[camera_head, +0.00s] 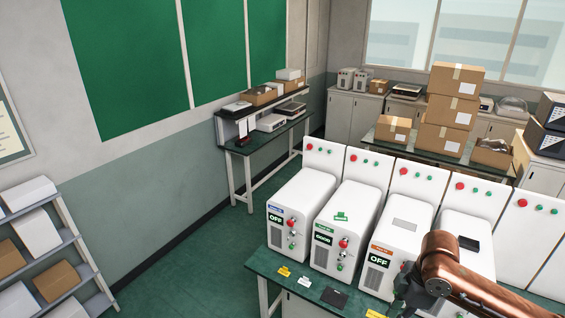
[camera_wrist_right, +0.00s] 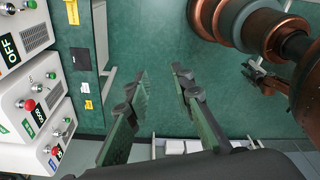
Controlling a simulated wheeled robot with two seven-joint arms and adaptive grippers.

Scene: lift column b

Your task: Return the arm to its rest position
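My right arm comes in from the lower right in the head view, its copper elbow in front of the white machines. My right gripper (camera_head: 404,294) is dark and partly cut off by the bottom edge, beside the third machine's front. In the right wrist view its two fingers (camera_wrist_right: 159,73) are spread apart with nothing between them, over green floor. A second copper arm shows at the upper right of the wrist view, with what looks like my left gripper (camera_wrist_right: 262,78) at its end. It is too small to tell whether that one is open. The head view shows no left arm.
White machines (camera_head: 300,204) with red and green buttons stand in a row on a green-topped bench (camera_head: 262,268). Small yellow and white tags lie on its front edge. A shelf (camera_head: 85,255) with boxes is at the left. Cardboard boxes (camera_head: 450,112) stand behind. Floor between is clear.

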